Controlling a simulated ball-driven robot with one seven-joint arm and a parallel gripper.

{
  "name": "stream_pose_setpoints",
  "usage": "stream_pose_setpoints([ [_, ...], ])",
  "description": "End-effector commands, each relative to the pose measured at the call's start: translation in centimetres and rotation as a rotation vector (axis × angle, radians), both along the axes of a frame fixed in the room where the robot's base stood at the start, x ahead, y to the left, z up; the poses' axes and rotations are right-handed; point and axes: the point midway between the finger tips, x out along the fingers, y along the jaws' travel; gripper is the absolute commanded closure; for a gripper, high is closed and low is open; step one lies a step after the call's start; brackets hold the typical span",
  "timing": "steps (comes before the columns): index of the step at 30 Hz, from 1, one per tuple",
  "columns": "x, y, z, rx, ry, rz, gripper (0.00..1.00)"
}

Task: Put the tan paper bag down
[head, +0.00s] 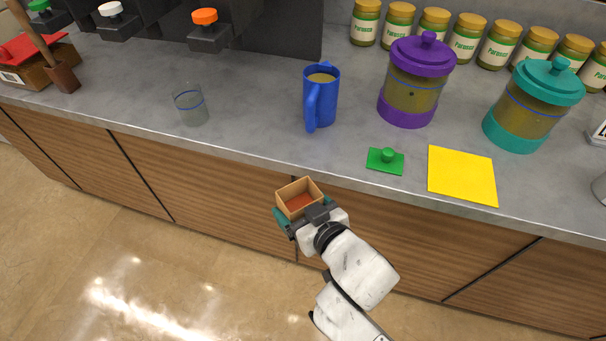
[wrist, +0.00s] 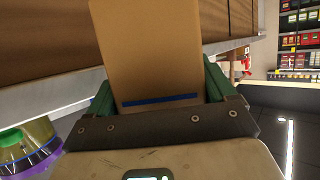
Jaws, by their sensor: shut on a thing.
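My gripper (head: 302,218) is shut on the tan paper bag (head: 299,196). In the head view the bag is a small open-topped tan box shape with a reddish-brown inside, held in front of the counter's front edge. In the wrist view the bag (wrist: 150,50) stands between the two green fingers (wrist: 160,88), with a dark blue stripe across its face. The grey counter (head: 250,125) is beyond the gripper. I cannot tell the exact gap between bag and counter edge.
On the counter stand a blue mug (head: 321,98), a clear glass (head: 191,106), a purple-lidded jar (head: 413,80), a teal-lidded jar (head: 532,105), a green knobbed lid (head: 385,160) and a yellow sheet (head: 462,175). The front strip between glass and mug is clear.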

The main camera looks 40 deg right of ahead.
Motion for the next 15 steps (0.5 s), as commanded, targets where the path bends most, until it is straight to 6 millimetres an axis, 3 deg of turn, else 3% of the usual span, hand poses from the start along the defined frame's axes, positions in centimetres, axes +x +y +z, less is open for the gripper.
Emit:
stream_pose_setpoints([
  [1,0.0,0.1,-2.0,-0.002,0.008,0.007,0.51],
  [6,0.2,0.7,-7.1,-0.001,0.006,0.036,0.51],
  [15,0.5,1.4,-12.6,0.0,0.001,0.069,0.51],
])
